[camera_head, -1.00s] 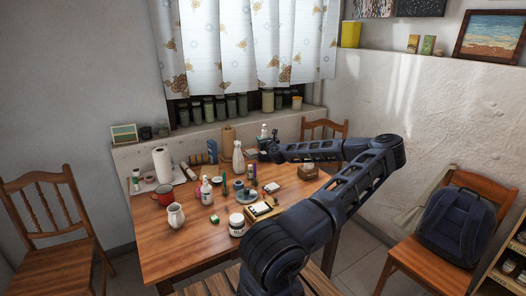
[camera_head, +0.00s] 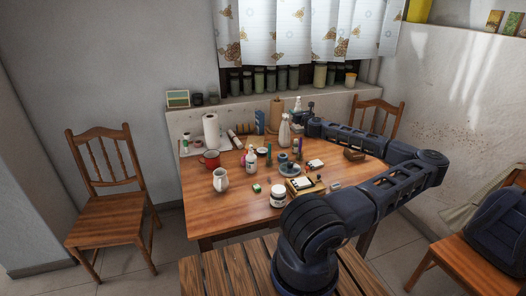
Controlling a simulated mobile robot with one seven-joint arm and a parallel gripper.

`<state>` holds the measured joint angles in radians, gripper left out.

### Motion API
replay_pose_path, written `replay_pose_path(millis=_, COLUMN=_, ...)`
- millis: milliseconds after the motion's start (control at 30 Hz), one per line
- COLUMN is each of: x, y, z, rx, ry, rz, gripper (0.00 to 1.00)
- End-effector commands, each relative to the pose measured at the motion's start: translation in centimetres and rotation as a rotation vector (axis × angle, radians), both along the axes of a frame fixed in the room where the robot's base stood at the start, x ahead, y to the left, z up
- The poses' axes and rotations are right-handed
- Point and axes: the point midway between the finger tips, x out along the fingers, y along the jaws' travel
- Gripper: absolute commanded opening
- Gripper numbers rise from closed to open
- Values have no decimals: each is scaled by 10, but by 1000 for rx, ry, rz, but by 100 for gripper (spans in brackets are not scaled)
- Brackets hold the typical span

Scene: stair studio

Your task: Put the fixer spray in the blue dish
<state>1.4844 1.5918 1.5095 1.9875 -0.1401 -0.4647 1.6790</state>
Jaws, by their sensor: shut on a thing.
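My gripper (camera_head: 308,122) is at the far side of the wooden table, small and dark in the view. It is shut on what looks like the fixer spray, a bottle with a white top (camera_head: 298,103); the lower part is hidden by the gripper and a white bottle. The blue dish seems to be the round blue-grey dish (camera_head: 290,170) near the table's middle, with small items in or on it. It is nearer to the camera than my gripper, and apart from it.
A white bottle (camera_head: 284,131) stands just left of my gripper. A red mug (camera_head: 210,159), a cream jug (camera_head: 220,180), a white-lidded jar (camera_head: 278,197) and a brown box (camera_head: 354,154) stand around the table. The table's front left (camera_head: 215,215) is bare.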

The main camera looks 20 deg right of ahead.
Motion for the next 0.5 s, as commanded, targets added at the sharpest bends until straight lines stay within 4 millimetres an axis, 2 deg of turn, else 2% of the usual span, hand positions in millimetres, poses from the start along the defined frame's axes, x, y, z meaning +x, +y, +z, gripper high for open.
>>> replay_pose_path(millis=233, x=19, y=64, z=-6, rx=8, ry=-2, rz=186, gripper=8)
replay_pose_path(millis=500, x=32, y=134, z=8, rx=-1, ry=-2, rz=401, gripper=8)
